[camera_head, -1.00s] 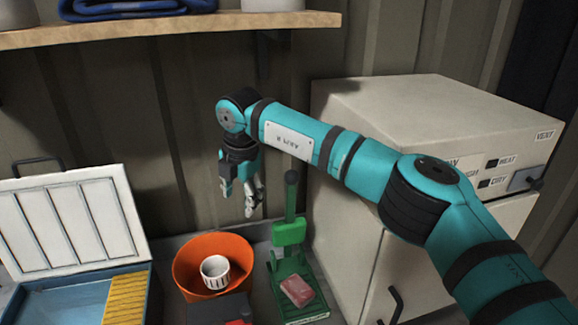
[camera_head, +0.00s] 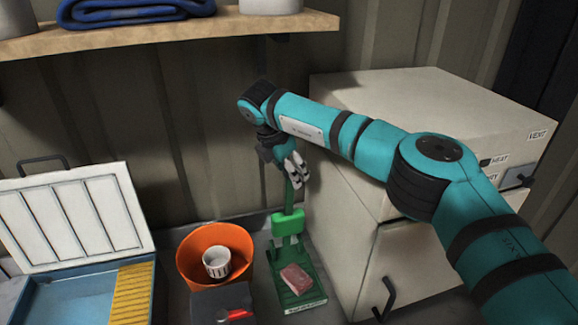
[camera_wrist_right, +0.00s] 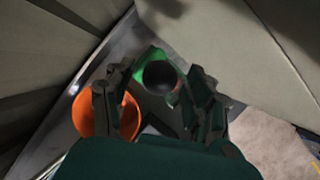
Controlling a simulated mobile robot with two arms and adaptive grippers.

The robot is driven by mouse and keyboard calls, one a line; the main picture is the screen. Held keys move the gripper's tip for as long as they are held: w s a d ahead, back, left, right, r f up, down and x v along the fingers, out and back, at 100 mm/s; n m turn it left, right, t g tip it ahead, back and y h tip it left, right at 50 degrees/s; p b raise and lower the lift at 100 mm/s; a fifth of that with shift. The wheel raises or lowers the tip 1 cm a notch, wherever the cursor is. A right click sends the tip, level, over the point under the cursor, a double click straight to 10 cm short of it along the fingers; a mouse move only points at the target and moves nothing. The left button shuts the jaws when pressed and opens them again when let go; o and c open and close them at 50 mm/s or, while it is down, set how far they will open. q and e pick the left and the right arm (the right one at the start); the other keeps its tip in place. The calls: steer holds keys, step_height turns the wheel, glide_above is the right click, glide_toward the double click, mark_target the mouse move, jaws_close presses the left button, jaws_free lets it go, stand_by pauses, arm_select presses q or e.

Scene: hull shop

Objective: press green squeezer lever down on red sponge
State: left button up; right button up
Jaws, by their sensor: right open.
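The green squeezer (camera_head: 290,247) stands on the counter with its lever (camera_head: 289,200) pointing up. The red sponge (camera_head: 296,279) lies on the squeezer's green base, in front of the upright part. My right gripper (camera_head: 297,172) is open at the top of the lever and hides its upper end. In the right wrist view, the dark round lever end (camera_wrist_right: 158,77) shows between the open fingers of my right gripper (camera_wrist_right: 158,92). I cannot tell whether the fingers touch it. My left gripper is not in view.
An orange bowl (camera_head: 190,262) with a white cup (camera_head: 217,262) stands left of the squeezer. A dark box with a red part (camera_head: 222,303) is in front of it. A beige cabinet (camera_head: 400,130) stands close on the right. A wooden shelf (camera_head: 170,38) hangs above.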

steer(key=shift+c, duration=0.3)
jaws_close()
steer(key=shift+w, duration=0.1)
